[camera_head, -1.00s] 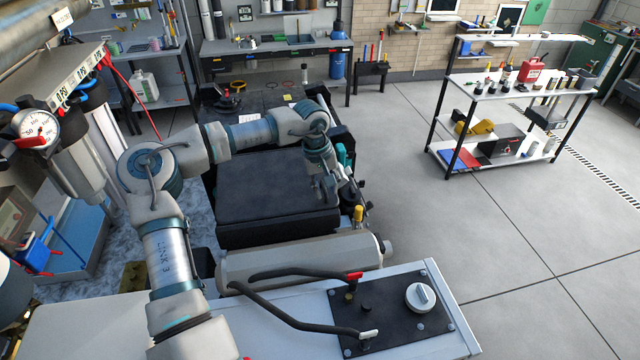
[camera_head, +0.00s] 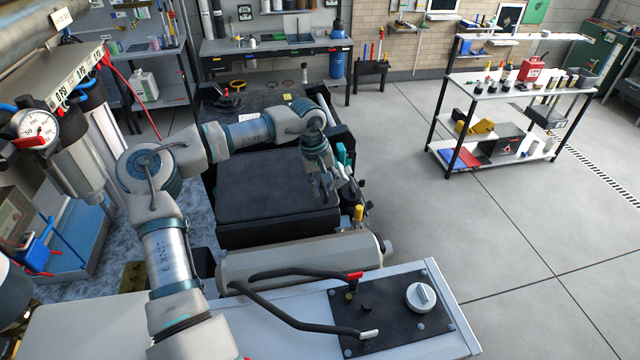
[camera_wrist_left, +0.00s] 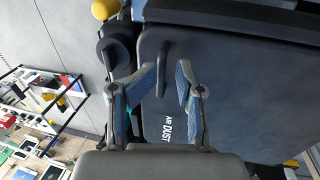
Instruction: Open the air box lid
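The air box lid is a dark, flat, closed panel (camera_head: 265,188) in the middle of the head view. In the left wrist view the lid (camera_wrist_left: 235,90) fills the right side and carries white lettering that includes "DUST". A dark bar-shaped handle (camera_wrist_left: 163,68) stands on the lid near its edge. My left gripper (camera_head: 323,193) is over the right edge of the lid. In the left wrist view its two fingers (camera_wrist_left: 168,72) are apart, one on each side of the handle. I cannot tell whether they touch it. My right gripper is not in view.
A grey cylinder (camera_head: 290,260) and a white panel with hoses and a white knob (camera_head: 421,297) lie in front of the box. A yellow-capped part (camera_head: 358,213) stands close right of it. A shelf cart (camera_head: 510,90) stands far right, with clear floor between.

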